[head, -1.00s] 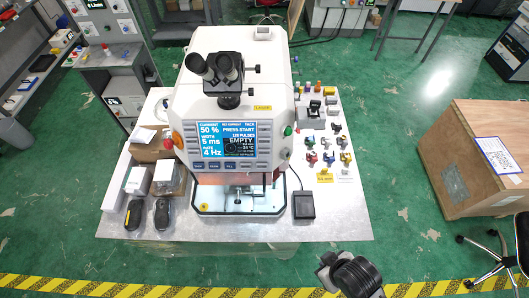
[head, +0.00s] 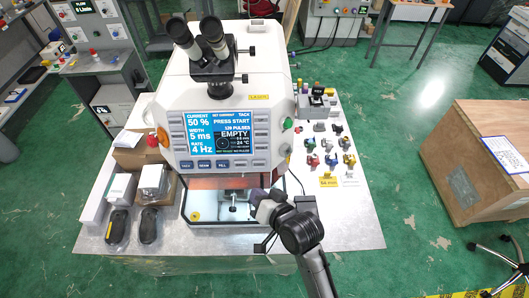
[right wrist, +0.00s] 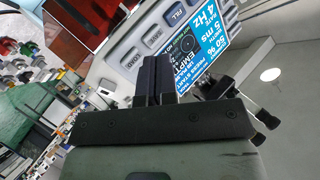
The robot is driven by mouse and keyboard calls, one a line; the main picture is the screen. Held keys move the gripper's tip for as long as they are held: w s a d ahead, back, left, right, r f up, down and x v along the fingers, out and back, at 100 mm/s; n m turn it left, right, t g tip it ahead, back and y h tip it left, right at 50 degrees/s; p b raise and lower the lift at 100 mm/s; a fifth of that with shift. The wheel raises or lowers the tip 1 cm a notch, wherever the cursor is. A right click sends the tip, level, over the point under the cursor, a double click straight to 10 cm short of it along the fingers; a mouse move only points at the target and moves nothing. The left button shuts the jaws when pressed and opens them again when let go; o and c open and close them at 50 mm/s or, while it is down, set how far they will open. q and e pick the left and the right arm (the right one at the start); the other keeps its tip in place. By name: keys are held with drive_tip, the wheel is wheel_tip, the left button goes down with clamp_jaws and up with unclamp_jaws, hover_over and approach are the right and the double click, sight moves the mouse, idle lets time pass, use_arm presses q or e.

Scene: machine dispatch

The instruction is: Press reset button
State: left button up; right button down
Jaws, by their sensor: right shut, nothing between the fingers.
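The white laser machine (head: 225,85) stands on the table with its front panel facing me. Its lit screen (head: 221,133) reads "PRESS START" and "EMPTY". Small buttons (head: 222,164) line the panel below the screen; I cannot read any as reset. My right gripper (head: 259,201) is in front of the machine, below the panel's right end. In the right wrist view its fingers (right wrist: 153,80) are shut and empty, with the panel's keys (right wrist: 152,38) beyond. My left gripper is not in view.
Small boxes and two dark handheld items (head: 148,225) stand at the table's left. Several coloured parts (head: 330,158) are at the right. The table's front right (head: 350,228) is clear.

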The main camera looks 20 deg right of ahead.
sight(262, 147)
wheel_tip(262, 147, up, 7)
drive_tip(key=w+d+m+t+h, duration=0.1)
drive_tip(key=m+t, duration=0.5)
drive_tip(key=m, duration=0.7)
drive_tip(key=shift+w+d+t, duration=0.4)
drive_tip(key=shift+w+d, duration=0.1)
drive_tip(key=shift+w, duration=0.1)
drive_tip(key=shift+m, duration=0.3)
drive_tip(key=shift+w+f, duration=0.1)
drive_tip(key=shift+f, duration=0.05)
drive_tip(key=w+d+f+b, duration=0.1)
drive_tip(key=w, duration=0.1)
drive_tip(key=w+d+f+b, duration=0.1)
drive_tip(key=w+b, duration=0.1)
drive_tip(key=w+d+f+b, duration=0.1)
drive_tip(key=w+b, duration=0.1)
drive_tip(key=w, duration=0.1)
drive_tip(key=shift+w+f, duration=0.1)
drive_tip(key=shift+f, duration=0.25)
